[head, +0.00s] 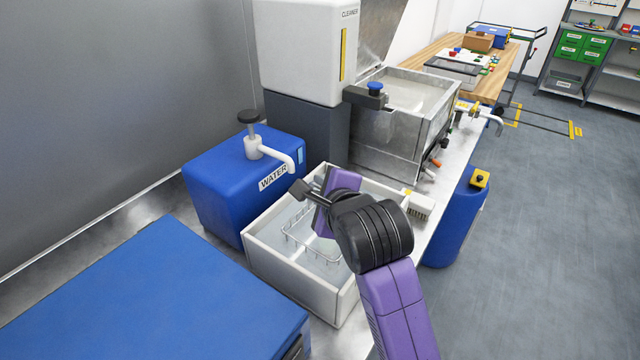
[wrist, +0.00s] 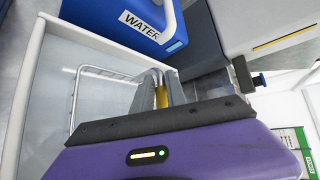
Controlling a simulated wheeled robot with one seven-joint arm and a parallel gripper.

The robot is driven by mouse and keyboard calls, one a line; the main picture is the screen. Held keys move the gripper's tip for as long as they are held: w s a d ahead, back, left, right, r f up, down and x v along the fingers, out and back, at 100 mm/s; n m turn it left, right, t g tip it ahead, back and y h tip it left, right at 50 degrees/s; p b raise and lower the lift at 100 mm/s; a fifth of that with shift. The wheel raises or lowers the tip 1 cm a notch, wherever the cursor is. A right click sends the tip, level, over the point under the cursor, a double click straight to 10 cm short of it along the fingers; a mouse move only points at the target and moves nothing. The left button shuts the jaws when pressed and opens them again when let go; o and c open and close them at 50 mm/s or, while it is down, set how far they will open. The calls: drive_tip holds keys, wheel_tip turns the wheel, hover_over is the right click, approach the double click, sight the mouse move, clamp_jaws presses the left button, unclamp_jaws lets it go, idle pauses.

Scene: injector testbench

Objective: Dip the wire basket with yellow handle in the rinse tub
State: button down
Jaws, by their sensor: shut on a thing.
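The rinse tub (head: 262,255) is a white open box with clear liquid in it, in front of the blue water container. The wire basket (head: 287,240) is inside the tub's walls, low down; its wire frame also shows in the wrist view (wrist: 75,88). I cannot tell how deep it sits in the liquid. My gripper (wrist: 163,92) is over the tub, its fingers shut on the yellow handle (wrist: 161,98). In the head view my purple wrist and arm hide the handle and the basket's right part.
The blue water container (head: 235,190) with a pump spout stands behind the tub. A metal basin (head: 385,140) and the white cleaner container (head: 300,50) are farther back. A brush (head: 420,207) lies by the tub's right side. A blue box (head: 150,290) is at front left.

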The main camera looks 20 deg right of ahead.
drive_tip(key=shift+f+b, duration=1.5)
drive_tip(key=shift+f, duration=1.2)
drive_tip(key=shift+r, duration=0.1)
idle(0.8)
wheel_tip(320, 180, up, 15)
drive_tip(key=p, duration=1.3)
drive_tip(key=shift+p, duration=0.3)
idle(1.3)
